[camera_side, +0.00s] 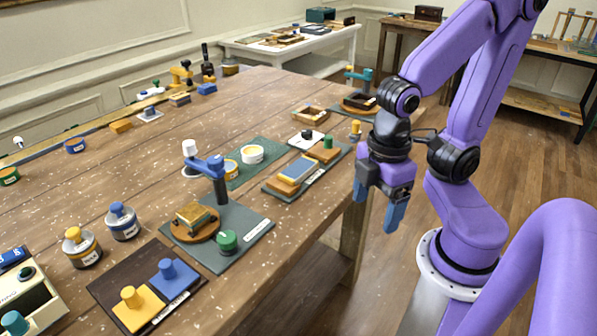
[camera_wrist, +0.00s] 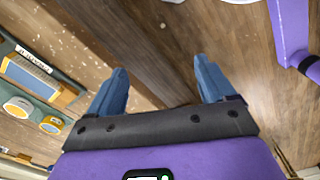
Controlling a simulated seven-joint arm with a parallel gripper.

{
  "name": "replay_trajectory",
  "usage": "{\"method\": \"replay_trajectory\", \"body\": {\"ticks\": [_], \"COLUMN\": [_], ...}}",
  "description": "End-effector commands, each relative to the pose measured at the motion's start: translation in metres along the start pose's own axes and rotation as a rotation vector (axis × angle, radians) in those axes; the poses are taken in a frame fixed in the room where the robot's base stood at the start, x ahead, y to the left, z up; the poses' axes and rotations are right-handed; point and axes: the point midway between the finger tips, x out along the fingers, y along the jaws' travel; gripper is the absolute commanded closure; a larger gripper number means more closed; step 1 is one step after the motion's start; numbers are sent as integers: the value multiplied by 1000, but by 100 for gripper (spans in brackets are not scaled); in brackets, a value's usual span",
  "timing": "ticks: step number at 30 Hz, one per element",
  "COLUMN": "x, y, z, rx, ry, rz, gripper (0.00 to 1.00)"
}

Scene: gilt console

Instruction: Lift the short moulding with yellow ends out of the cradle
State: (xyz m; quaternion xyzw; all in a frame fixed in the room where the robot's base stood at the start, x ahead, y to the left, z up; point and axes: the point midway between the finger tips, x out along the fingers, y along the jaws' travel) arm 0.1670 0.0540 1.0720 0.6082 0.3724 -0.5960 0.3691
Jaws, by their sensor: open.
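My gripper (camera_side: 377,213) hangs fingers down beyond the table's right edge, open and empty. In the wrist view its two blue fingers (camera_wrist: 160,68) are wide apart, with only table edge and floor between them. On a dark green board near that edge, a blue piece with yellowish borders (camera_side: 300,168) lies between wooden blocks; it also shows at the left of the wrist view (camera_wrist: 30,76). This may be the moulding in its cradle, but its labels are too small to read. My gripper is to the right of this board and apart from it.
A dark board (camera_side: 110,283) carries yellow and blue knobbed blocks. Several paint tins and a small wooden frame (camera_side: 309,115) stand around. Open floor lies below my gripper.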

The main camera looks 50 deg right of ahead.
Motion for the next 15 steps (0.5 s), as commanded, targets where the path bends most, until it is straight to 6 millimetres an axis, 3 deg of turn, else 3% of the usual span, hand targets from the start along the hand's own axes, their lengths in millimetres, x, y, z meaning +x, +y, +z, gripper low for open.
{"method": "replay_trajectory", "body": {"ticks": [5,15], "x": [1,6], "y": [22,90], "z": [-21,-84], "rx": [-59,-225], "ry": [-111,-481], "rz": [52,182], "gripper": [17,17]}}
